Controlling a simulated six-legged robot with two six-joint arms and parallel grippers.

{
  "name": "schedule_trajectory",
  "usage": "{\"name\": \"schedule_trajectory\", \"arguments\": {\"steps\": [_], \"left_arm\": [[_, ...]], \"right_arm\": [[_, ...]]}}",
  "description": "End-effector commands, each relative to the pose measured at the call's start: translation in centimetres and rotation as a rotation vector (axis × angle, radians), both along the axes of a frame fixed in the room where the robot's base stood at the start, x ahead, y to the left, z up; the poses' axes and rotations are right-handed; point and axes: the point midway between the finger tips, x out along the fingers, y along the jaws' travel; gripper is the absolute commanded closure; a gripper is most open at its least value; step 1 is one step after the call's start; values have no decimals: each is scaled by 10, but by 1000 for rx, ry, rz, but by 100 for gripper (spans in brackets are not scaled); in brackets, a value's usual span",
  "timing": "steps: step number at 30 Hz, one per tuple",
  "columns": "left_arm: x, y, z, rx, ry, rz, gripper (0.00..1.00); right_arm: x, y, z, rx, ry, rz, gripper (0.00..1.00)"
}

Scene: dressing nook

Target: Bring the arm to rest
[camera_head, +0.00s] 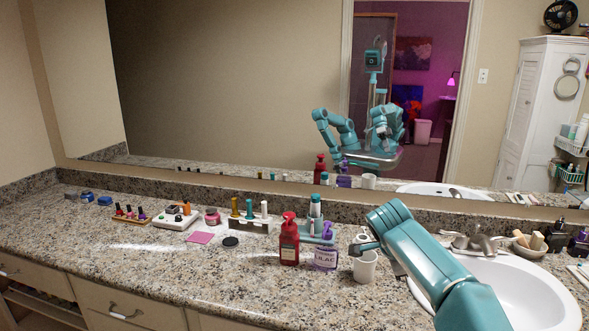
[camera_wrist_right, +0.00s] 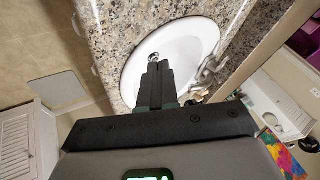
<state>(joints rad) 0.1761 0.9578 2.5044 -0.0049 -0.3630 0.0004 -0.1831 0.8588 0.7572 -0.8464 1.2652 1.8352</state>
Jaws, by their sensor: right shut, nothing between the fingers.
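My right arm (camera_head: 430,255) comes in from the lower right of the head view. It is bent and raised over the counter between the white cup and the sink. In the right wrist view my right gripper (camera_wrist_right: 153,66) is shut and empty. Its dark fingers lie together in front of the white sink basin (camera_wrist_right: 188,45), with no object at the tips. I cannot make out these fingertips clearly in the head view. My left gripper does not show directly; the mirror (camera_head: 230,90) shows only a small reflection of my body and arms.
Close to my right arm stand a white cup (camera_head: 364,269), a purple-labelled bottle (camera_head: 326,258) and a red pump bottle (camera_head: 289,243). The granite counter's front left (camera_head: 150,260) is clear.

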Motion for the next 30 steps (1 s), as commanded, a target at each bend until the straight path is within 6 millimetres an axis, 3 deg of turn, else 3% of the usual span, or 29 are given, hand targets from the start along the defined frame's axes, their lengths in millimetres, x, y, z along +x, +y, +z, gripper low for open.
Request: {"name": "schedule_trajectory", "arguments": {"steps": [2, 6, 13, 20, 23, 26, 30], "left_arm": [[0, 0, 0, 0, 0, 0, 60], [0, 0, 20, 0, 0, 0, 60], [0, 0, 34, 0, 0, 0, 60], [0, 0, 49, 0, 0, 0, 60], [0, 0, 57, 0, 0, 0, 60], [0, 0, 68, 0, 0, 0, 60], [0, 0, 80, 0, 0, 0, 60]], "right_arm": [[0, 0, 0, 0, 0, -1, 100], [-2, -33, -2, -3, 40, -50, 100], [-30, -44, -66, 16, 227, -47, 100], [-74, -29, -145, 105, 417, 65, 100], [-108, -12, -186, 177, 516, 171, 100], [-161, 16, -232, 292, 620, 329, 100], [-260, 67, -279, 489, 701, 589, 100]]}}
